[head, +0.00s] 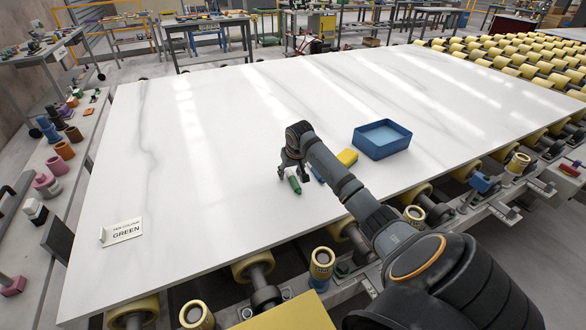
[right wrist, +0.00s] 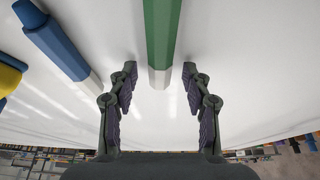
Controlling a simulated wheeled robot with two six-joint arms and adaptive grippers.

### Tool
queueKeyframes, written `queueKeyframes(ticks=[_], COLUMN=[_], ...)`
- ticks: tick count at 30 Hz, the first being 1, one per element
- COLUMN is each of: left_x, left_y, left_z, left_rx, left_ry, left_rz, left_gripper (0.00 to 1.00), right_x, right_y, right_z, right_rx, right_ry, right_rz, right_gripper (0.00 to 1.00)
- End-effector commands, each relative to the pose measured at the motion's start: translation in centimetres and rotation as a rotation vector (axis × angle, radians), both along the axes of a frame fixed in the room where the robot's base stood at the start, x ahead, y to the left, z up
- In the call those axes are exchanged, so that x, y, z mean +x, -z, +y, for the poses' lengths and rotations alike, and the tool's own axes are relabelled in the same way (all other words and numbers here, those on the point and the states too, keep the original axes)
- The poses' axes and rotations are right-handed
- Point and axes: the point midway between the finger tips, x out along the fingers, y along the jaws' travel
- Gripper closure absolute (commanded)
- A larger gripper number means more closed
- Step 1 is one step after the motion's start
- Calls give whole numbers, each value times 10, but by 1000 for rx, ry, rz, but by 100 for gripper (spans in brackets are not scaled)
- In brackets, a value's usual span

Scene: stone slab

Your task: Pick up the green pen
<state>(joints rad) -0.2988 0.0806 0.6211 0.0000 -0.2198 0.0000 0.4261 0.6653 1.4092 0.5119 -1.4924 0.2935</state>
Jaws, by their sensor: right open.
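The green pen (head: 294,181), green with a white end, lies on the white stone slab (head: 220,140) near the middle. In the right wrist view the green pen (right wrist: 162,40) runs down from the top edge, its pale end between the fingers. My right gripper (head: 291,172) is open, with one finger on each side of the pen and a visible gap on both sides. The right wrist view also shows the open fingers (right wrist: 160,88). Part of the pen is hidden by the gripper in the head view. My left gripper is not in view.
A blue tray (head: 382,139) stands farther right. A sign reading GREEN (head: 122,231) stands at the front left.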

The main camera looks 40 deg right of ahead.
Motion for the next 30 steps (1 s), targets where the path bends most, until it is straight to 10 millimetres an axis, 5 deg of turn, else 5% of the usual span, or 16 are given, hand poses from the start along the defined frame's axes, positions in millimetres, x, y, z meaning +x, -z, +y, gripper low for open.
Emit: queueKeyframes(ticks=[4, 15, 24, 30], left_x=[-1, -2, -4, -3], left_y=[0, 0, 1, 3], left_z=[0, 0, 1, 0], left_rx=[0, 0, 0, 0], left_ry=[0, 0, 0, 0], left_rz=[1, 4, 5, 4], left_gripper=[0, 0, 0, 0], right_x=[0, 0, 0, 1], right_y=[-1, -1, -4, -30], right_z=[0, 0, 0, -1], right_rx=[0, 0, 0, -3], right_ry=[0, 0, 0, -1], right_rz=[0, 0, -1, -4], right_gripper=[52, 100, 100, 100])
